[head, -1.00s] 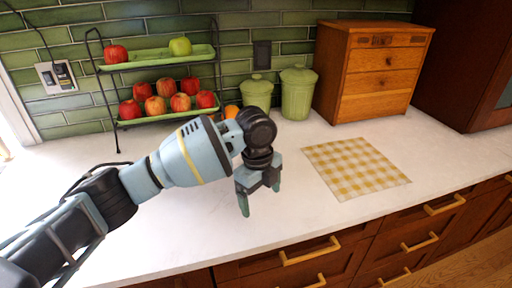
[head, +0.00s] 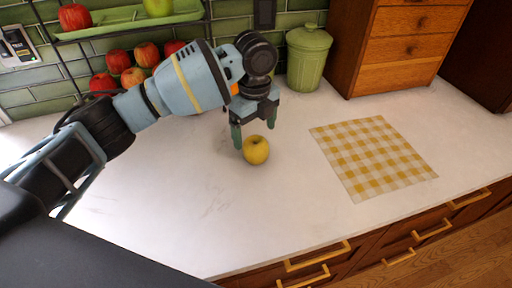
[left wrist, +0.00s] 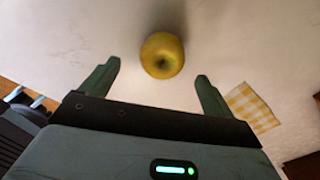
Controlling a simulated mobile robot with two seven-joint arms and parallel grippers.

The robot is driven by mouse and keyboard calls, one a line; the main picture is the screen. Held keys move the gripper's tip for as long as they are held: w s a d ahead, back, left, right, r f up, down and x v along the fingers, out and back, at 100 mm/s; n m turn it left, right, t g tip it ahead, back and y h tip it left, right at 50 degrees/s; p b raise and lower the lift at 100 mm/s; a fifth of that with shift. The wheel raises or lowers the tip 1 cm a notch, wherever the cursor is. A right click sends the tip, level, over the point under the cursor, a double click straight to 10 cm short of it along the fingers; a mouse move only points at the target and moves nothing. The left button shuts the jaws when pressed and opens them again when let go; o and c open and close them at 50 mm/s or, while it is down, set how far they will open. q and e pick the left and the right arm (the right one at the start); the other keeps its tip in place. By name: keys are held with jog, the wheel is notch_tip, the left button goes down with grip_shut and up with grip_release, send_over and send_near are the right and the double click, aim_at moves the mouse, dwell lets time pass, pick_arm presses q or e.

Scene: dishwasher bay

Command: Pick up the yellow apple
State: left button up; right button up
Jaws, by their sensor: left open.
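A yellow apple (head: 256,150) stands on the white counter, left of the checked cloth. My left gripper (head: 256,137) points down just behind it in the head view, with its fingers apart and nothing between them. In the left wrist view the yellow apple (left wrist: 162,55) lies beyond the fingertips of the left gripper (left wrist: 155,72), roughly centred between them. I cannot tell whether a finger touches it. My right gripper is not in view.
A yellow checked cloth (head: 373,157) lies on the counter at right. A two-tier green rack (head: 130,24) with several red apples and a yellow-green apple (head: 158,6) stands behind my arm. A green canister (head: 308,58) and wooden drawer box (head: 405,45) stand at the back. The front counter is clear.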

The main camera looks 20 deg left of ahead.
aim_at(256, 141)
pick_arm(q)
jog(key=shift+f, duration=0.6)
jog(key=shift+w+f, duration=0.15)
jog(key=shift+f, duration=2.65)
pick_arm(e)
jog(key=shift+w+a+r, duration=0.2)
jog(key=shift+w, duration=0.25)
pick_arm(q)
jog(key=shift+d, duration=0.1)
jog(key=shift+c, duration=0.5)
jog(key=c, duration=1)
jog(key=shift+c, duration=0.2)
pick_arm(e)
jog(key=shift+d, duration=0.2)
pick_arm(q)
jog(key=shift+r, duration=0.15)
